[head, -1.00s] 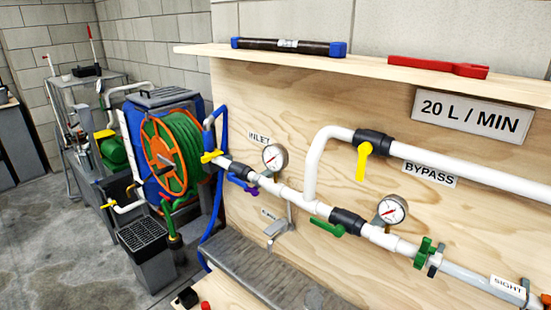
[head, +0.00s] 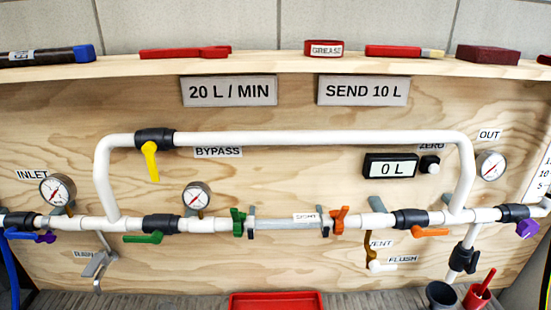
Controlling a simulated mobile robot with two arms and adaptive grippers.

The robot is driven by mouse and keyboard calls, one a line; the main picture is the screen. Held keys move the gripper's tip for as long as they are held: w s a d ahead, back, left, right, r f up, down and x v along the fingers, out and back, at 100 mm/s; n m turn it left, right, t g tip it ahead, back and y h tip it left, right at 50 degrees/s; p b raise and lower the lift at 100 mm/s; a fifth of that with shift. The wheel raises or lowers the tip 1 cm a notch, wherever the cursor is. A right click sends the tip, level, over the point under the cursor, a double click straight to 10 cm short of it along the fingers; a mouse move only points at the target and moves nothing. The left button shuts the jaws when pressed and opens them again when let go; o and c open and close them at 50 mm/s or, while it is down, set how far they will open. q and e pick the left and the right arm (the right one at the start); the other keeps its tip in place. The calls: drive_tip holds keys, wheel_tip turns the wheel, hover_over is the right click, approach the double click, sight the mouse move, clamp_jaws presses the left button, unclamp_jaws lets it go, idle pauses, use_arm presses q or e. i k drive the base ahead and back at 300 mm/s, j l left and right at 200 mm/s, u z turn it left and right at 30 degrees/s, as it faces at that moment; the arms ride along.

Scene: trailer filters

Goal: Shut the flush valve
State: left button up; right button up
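The FLUSH label (head: 402,259) is on the plywood board at lower right. To its right, a short white branch drops from the main pipe to a black-bodied valve (head: 462,258). A dark handle lies close against that valve, and its position is too small to read clearly. To the label's left, a white elbow (head: 380,266) hangs below a brown-orange piece (head: 370,245) by the VENT label (head: 381,243). I cannot tell for certain which of these fittings the FLUSH label names. Neither of my grippers shows in the head view.
The yellow bypass handle (head: 151,162) points down across its pipe. The green handle (head: 143,238) and orange handle (head: 430,232) lie along the main pipe. The display (head: 390,166) reads 0 L. A dark cup (head: 441,295), a red cup (head: 477,296) and a red tray (head: 276,301) stand below.

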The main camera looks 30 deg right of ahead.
sight(469, 267)
drive_tip(key=z, duration=2.25)
